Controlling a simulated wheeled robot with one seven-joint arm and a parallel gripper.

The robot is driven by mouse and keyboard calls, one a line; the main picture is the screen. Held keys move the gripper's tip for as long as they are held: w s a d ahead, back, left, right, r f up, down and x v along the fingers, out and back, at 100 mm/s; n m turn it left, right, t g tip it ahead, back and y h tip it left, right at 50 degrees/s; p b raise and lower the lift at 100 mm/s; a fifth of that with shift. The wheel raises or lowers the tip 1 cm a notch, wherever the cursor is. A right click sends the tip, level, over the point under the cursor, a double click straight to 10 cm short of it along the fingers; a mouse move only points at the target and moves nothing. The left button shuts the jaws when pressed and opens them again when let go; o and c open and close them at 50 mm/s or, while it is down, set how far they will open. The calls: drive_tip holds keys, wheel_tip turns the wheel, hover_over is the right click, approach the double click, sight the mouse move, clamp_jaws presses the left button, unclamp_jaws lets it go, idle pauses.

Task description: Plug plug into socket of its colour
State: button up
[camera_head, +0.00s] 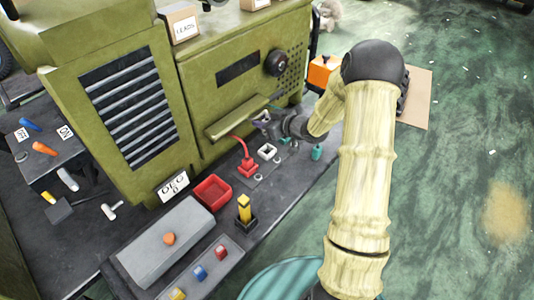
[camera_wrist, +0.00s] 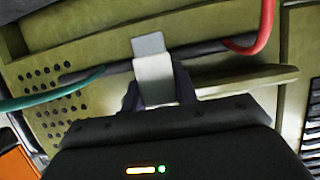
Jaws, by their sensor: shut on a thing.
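My gripper (camera_head: 264,118) is over the dark bench top, in front of the green machine. In the wrist view my gripper (camera_wrist: 158,88) is shut on a white plug (camera_wrist: 153,72), with a flat grey end (camera_wrist: 148,44) pointing away from the gripper. A white square socket (camera_head: 267,152) is on the bench, below and apart from the gripper. A red plug (camera_head: 247,166) with a red cable (camera_head: 240,142) stands left of it; I cannot tell whether it is fully seated. A teal piece (camera_head: 317,152) is on the right. The held plug is not clear in the head view.
A green ledge (camera_head: 238,118) of the machine is close to my gripper. A red cable (camera_wrist: 255,42) and a teal cable (camera_wrist: 55,97) pass nearby. A red tray (camera_head: 213,191), a yellow piece in a black base (camera_head: 244,210) and a grey box (camera_head: 165,250) stand in front.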

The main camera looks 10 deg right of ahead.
hover_over(264, 147)
wheel_tip(264, 147, down, 6)
drive_tip(key=shift+r, duration=0.1)
idle(0.3)
drive_tip(key=shift+f+p, duration=0.3)
drive_tip(key=shift+f, duration=1.8)
drive_tip(key=shift+f, duration=0.1)
drive_tip(key=o, duration=1)
drive_tip(key=shift+c, duration=0.2)
